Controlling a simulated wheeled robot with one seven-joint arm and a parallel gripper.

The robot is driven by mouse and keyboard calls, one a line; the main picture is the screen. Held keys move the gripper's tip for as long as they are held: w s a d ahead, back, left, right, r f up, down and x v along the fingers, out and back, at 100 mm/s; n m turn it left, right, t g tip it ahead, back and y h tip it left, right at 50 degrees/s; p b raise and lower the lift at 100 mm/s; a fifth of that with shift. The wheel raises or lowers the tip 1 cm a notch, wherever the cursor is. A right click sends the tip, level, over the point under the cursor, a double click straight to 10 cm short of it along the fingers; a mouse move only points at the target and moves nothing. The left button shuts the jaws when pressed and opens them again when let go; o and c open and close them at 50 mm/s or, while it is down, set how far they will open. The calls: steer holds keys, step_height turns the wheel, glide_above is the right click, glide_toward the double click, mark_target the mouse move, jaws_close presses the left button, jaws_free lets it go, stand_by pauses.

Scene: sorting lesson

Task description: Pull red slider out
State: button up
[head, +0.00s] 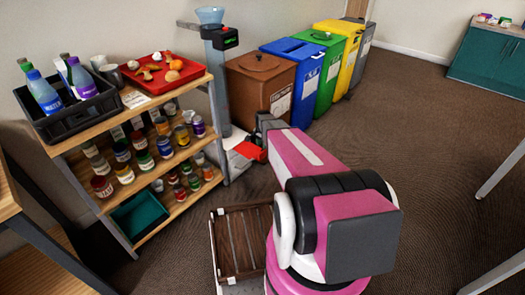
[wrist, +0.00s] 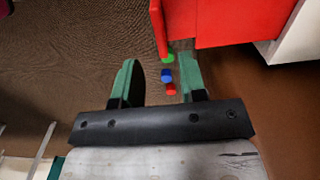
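In the wrist view, a small red piece (wrist: 171,89), probably the red slider's end, lies in line with a blue piece (wrist: 167,75) and a green piece (wrist: 167,57), below a red housing (wrist: 240,22). My gripper (wrist: 158,60) is open, its two green fingers apart. The three pieces show between the fingers, closer to the right one. I cannot tell whether a finger touches any of them. In the head view, the red housing (head: 250,151) shows low beside a grey post (head: 219,90); my arm hides part of this area and the small pieces.
A shelf (head: 150,185) with jars, a black bottle crate (head: 60,118) and a red tray (head: 165,86) stands left. Brown, blue, green and yellow bins (head: 262,95) line the wall behind. A wooden slatted crate (head: 240,240) is near my base.

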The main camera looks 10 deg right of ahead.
steer(key=shift+r, duration=1.45)
steer(key=s+a+r+n, duration=0.2)
steer(key=s+r, duration=0.3)
steer(key=s, duration=0.3)
steer(key=s+a+r+n, duration=0.3)
steer(key=s+r+n, duration=0.2)
steer(key=s, duration=0.4)
steer(key=s+a+r+n, duration=0.3)
steer(key=s+r, duration=0.3)
steer(key=s, duration=0.3)
steer(key=shift+s+n, duration=0.2)
steer(key=shift+n, duration=0.2)
